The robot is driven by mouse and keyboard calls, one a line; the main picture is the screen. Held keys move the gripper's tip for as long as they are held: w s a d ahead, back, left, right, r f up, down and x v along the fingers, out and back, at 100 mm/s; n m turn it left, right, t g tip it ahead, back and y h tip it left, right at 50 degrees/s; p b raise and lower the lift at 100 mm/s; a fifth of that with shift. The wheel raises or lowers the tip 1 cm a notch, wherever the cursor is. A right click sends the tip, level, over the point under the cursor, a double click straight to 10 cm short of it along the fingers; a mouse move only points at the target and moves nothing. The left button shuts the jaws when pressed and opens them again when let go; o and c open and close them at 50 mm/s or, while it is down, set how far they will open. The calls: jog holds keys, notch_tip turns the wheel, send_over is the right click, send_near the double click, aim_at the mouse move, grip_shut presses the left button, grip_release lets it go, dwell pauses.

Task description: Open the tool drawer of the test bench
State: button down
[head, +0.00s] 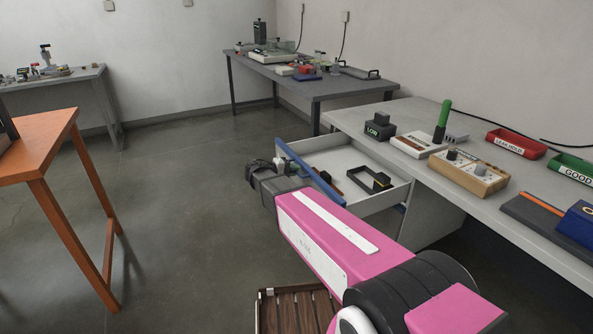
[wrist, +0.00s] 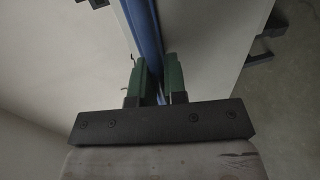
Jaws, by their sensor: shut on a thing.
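The tool drawer (head: 388,204) of the test bench (head: 468,206) stands pulled out, with its pale inside showing. Its blue front (head: 312,176) faces left in the head view. A black frame-like item and a dark slim item lie inside. My gripper (head: 279,166) is at the far part of that front. In the wrist view the blue strip of the drawer front (wrist: 142,30) runs down between the green-padded fingers of my gripper (wrist: 156,80), which are shut on it. I cannot tell whether they hold a handle or the panel edge.
The bench top carries a LOW-marked block (head: 379,128), a wooden-sided device (head: 467,172), and red (head: 516,143) and green (head: 572,167) bins. An orange table (head: 40,145) stands left. Open floor (head: 185,220) lies between it and the drawer.

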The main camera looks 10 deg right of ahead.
jog(key=c, duration=1.2)
grip_release()
jog(key=shift+a, duration=0.1)
jog(key=v, duration=1)
jog(key=shift+a, duration=0.3)
jog(key=shift+s, duration=0.1)
